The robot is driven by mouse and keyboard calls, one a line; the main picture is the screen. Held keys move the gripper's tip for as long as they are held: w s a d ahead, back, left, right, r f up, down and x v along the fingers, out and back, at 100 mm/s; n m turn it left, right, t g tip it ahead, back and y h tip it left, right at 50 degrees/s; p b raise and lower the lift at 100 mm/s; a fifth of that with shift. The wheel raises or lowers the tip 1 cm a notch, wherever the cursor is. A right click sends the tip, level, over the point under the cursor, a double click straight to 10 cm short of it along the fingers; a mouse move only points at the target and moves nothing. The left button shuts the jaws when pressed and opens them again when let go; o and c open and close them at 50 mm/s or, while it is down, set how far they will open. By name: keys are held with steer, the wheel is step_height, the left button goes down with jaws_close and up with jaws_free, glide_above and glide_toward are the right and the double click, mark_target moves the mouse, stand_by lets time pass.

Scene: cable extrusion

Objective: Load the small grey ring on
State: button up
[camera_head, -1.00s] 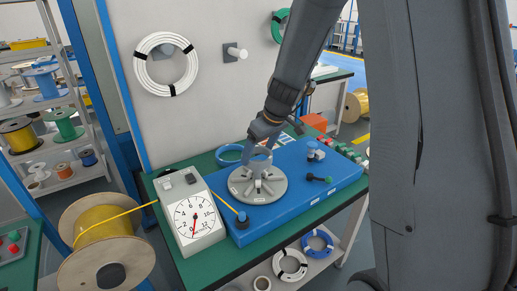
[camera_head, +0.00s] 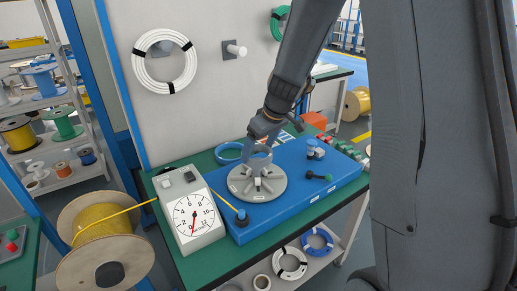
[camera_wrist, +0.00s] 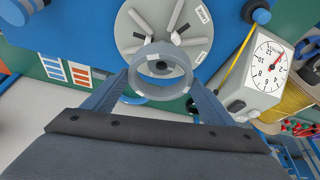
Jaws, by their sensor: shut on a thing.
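My gripper (camera_wrist: 162,78) is shut on the small grey ring (camera_wrist: 160,86), which sits between the two fingers in the wrist view. In the head view my gripper (camera_head: 260,142) is above the round grey plate (camera_head: 243,190) on the blue base. The plate carries several upright grey jaws around its centre; it also shows in the wrist view (camera_wrist: 128,32), beyond the ring. The ring appears above the plate's jaws and partly overlaps them in the head view. I cannot tell whether it touches them.
A dial box (camera_head: 186,222) stands left of the blue base (camera_head: 325,187), with a yellow cable running from a wooden spool (camera_head: 120,262). A blue ring (camera_head: 222,158) lies behind the plate.

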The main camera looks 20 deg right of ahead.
steer(key=shift+f+b, duration=0.25)
steer(key=shift+b, duration=0.05)
steer(key=shift+f+b, duration=2.85)
steer(key=shift+b, duration=0.4)
steer(key=shift+f+b, duration=0.5)
steer(key=shift+b, duration=0.2)
steer(key=o, duration=1.1)
step_height(320, 180, up, 8)
steer(key=p, duration=0.6)
steer(key=shift+r, duration=0.1)
